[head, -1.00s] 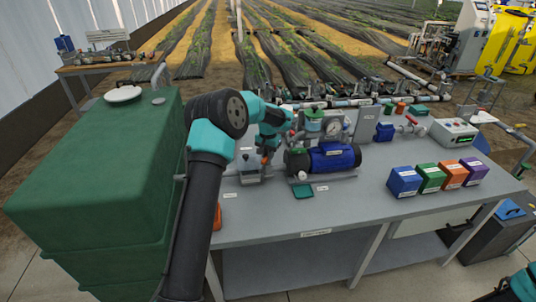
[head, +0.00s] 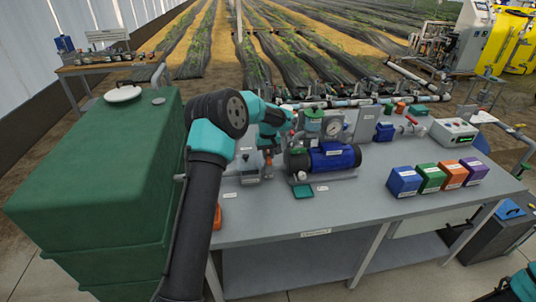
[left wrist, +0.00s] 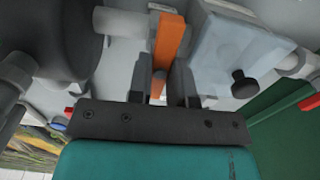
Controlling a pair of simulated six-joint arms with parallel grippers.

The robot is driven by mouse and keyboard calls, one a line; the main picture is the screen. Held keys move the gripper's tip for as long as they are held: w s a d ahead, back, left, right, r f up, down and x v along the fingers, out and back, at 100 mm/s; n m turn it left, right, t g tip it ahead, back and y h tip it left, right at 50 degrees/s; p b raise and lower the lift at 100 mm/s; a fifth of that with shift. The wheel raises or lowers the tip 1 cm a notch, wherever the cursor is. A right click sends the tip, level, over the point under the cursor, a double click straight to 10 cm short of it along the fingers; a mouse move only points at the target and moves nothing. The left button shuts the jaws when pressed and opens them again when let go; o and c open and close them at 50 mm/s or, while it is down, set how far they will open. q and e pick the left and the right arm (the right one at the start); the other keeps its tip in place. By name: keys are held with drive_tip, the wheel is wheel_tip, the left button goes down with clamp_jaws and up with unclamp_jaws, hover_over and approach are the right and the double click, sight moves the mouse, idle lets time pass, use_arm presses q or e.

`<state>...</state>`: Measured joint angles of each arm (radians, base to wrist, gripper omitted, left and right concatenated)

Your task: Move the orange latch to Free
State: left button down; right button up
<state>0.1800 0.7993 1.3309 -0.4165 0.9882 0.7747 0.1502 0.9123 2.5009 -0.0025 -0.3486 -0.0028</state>
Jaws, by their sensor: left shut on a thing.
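The orange latch (left wrist: 169,42) is an upright bar in the left wrist view, between a dark round body and a pale grey box (left wrist: 232,50). My left gripper (left wrist: 166,82) has its two dark fingers shut on the latch, one on each side. In the head view the latch (head: 268,158) is a small orange spot under my left gripper (head: 267,151), just left of the blue pump. My wrist hides part of it. I cannot read a Free marking. My right gripper is out of view.
The blue pump (head: 334,156) stands close to the right of my left gripper. A green tank (head: 95,190) is at the left. Blue, green, orange and purple boxes (head: 404,181) line the right of the bench.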

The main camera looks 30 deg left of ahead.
sight(268, 155)
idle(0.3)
use_arm(q)
drive_tip(key=c, duration=1)
unclamp_jaws()
drive_tip(key=shift+c, duration=0.2)
drive_tip(key=shift+r, duration=0.1)
wheel_tip(268, 155, up, 17)
drive_tip(key=shift+r, duration=0.15)
